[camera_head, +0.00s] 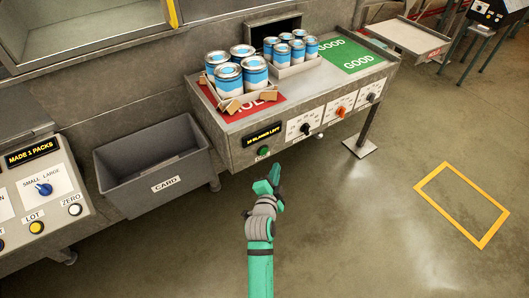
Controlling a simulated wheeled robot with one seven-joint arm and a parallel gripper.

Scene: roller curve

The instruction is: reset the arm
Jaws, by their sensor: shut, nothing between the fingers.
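My gripper (276,174) is at the end of my green and grey arm, which reaches up from the bottom middle of the view. Its fingers are shut with nothing between them. It is over the floor, in front of the grey bench (236,155), just right of and below the green button (263,151) in the picture. It looks apart from the bench, though the exact gap cannot be judged.
Several blue and white cans (256,72) stand in cardboard trays on the bench, by a red mat (262,107) and a green GOOD mat (345,54). A grey CARD bin (165,184) and control panel (45,195) are left. Floor inside the yellow outline (462,203) is clear.

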